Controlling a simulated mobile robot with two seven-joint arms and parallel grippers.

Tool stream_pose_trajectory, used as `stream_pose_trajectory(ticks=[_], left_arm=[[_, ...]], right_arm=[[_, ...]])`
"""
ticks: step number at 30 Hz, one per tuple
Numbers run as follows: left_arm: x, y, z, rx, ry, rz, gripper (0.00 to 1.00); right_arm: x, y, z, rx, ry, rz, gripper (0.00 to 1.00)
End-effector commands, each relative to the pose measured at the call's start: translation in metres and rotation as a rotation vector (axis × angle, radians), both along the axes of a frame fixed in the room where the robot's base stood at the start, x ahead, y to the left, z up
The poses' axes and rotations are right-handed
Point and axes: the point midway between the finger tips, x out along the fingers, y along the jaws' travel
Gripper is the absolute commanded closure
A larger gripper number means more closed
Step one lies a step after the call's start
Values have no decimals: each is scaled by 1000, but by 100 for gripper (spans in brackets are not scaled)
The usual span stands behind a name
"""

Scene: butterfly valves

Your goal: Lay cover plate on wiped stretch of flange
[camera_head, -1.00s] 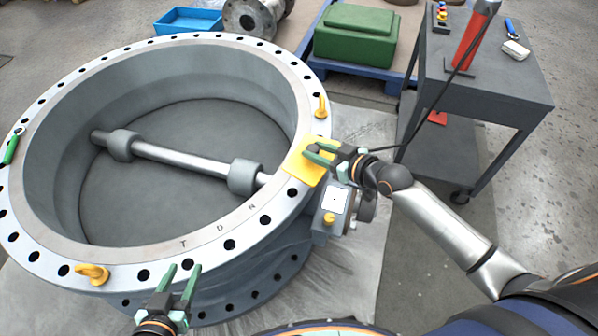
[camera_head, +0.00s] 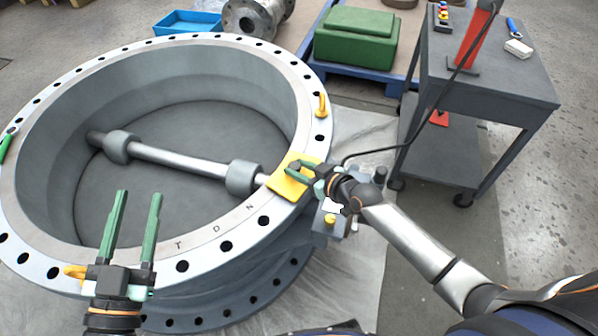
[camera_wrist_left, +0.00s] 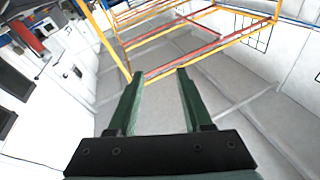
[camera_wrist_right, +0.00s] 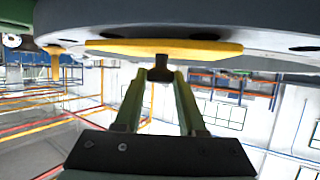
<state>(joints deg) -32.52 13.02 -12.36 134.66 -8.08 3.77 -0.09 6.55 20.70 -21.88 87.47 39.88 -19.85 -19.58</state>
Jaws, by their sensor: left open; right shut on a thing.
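The yellow cover plate (camera_head: 286,184) is over the right-front stretch of the big grey flange (camera_head: 209,247). My right gripper (camera_head: 298,169) is shut on the plate's dark knob (camera_wrist_right: 160,71). In the right wrist view the plate (camera_wrist_right: 200,50) shows edge-on, close along the flange face (camera_wrist_right: 280,22); I cannot tell whether it touches all along. My left gripper (camera_head: 139,195) is open and empty above the flange's front-left rim. The left wrist view shows nothing between its fingers (camera_wrist_left: 158,75). The flange surface under the plate is hidden.
Yellow eyebolts stand on the flange at the right (camera_head: 321,105) and front left (camera_head: 75,271). A green item (camera_head: 7,146) lies on the left rim. A dark cart (camera_head: 490,85) stands right. A valve shaft (camera_head: 180,158) crosses the bore. Bolt holes ring the flange.

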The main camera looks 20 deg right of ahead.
Motion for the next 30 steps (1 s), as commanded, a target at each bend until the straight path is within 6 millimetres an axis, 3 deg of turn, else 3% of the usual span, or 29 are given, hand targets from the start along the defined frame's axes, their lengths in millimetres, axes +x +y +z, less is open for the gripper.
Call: stream_pose_trajectory(ticks=[6,19,20,27,30], left_arm=[[-5,-2,21,0,-92,-13,50],[-7,-2,26,-1,-113,-17,50],[-7,-2,27,-2,-117,-17,50],[-7,-2,28,-2,-117,-16,50],[-7,-2,28,-2,-116,-16,50]], right_arm=[[1,0,-6,2,-4,0,100],[1,0,-7,1,-3,0,100],[0,0,-8,0,-1,0,57],[0,0,-8,0,-1,0,30],[0,0,-8,0,-1,0,30]])
